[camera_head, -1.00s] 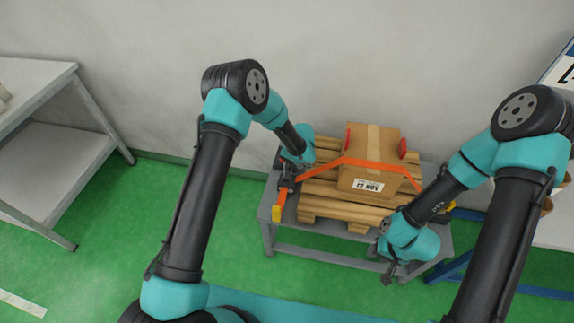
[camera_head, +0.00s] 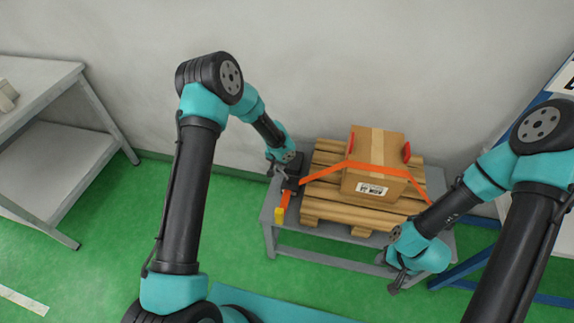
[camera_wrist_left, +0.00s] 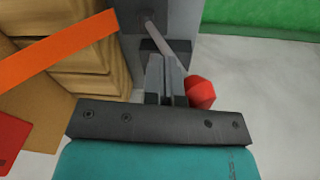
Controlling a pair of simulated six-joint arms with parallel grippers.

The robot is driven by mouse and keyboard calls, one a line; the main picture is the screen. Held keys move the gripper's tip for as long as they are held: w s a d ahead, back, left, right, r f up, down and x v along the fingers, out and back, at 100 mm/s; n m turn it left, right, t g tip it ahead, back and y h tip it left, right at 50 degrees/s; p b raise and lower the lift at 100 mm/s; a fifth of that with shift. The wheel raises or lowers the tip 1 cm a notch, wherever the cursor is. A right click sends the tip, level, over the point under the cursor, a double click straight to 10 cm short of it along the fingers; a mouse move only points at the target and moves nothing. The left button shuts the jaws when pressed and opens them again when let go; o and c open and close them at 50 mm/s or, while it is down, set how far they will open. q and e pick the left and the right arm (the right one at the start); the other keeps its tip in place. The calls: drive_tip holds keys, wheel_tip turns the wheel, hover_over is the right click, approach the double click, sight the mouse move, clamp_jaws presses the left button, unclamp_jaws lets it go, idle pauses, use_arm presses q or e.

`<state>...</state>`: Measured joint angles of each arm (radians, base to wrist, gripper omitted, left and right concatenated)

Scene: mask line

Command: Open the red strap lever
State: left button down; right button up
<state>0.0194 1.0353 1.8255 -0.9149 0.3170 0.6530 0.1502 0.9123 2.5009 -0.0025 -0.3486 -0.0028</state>
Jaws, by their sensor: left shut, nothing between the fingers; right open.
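In the left wrist view a red knob (camera_wrist_left: 200,92) sits beside my left gripper (camera_wrist_left: 166,68), just right of its fingers. A thin grey rod (camera_wrist_left: 165,42) runs past the fingertips; it appears to belong to the knob as a lever, though the join is hidden. My left gripper is shut with nothing held. In the head view my left gripper (camera_head: 291,177) is at the left end of the table, hiding the lever. An orange strap (camera_head: 370,167) runs from there over a cardboard box (camera_head: 376,150). My right gripper (camera_head: 399,282) is open, in front of the table's right side.
The box stands on a wooden pallet (camera_head: 335,207) on a grey table (camera_head: 266,215). Red corner pieces (camera_head: 407,152) sit on the box. A wall (camera_head: 290,60) stands behind; green floor lies in front.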

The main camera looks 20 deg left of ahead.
use_arm(q)
drive_tip(key=shift+a+f, duration=0.2)
drive_tip(key=shift+a, duration=0.35)
drive_tip(key=shift+a+f, duration=0.2)
drive_tip(key=shift+a, duration=0.3)
drive_tip(key=a+f, duration=0.2)
drive_tip(key=a, duration=0.1)
drive_tip(key=shift+s+f, duration=0.1)
drive_tip(key=shift+f, duration=0.05)
drive_tip(key=shift+a+f, duration=0.1)
drive_tip(key=shift+f, duration=0.05)
drive_tip(key=d+r, duration=0.1)
drive_tip(key=r, duration=0.1)
drive_tip(key=d+r, duration=0.1)
drive_tip(key=r, duration=0.1)
drive_tip(key=shift+s+d, duration=0.3)
drive_tip(key=a+r, duration=0.6)
drive_tip(key=r, duration=0.1)
drive_tip(key=shift+s+a+r, duration=0.15)
drive_tip(key=shift+s+r, duration=0.2)
drive_tip(key=shift+s, duration=0.05)
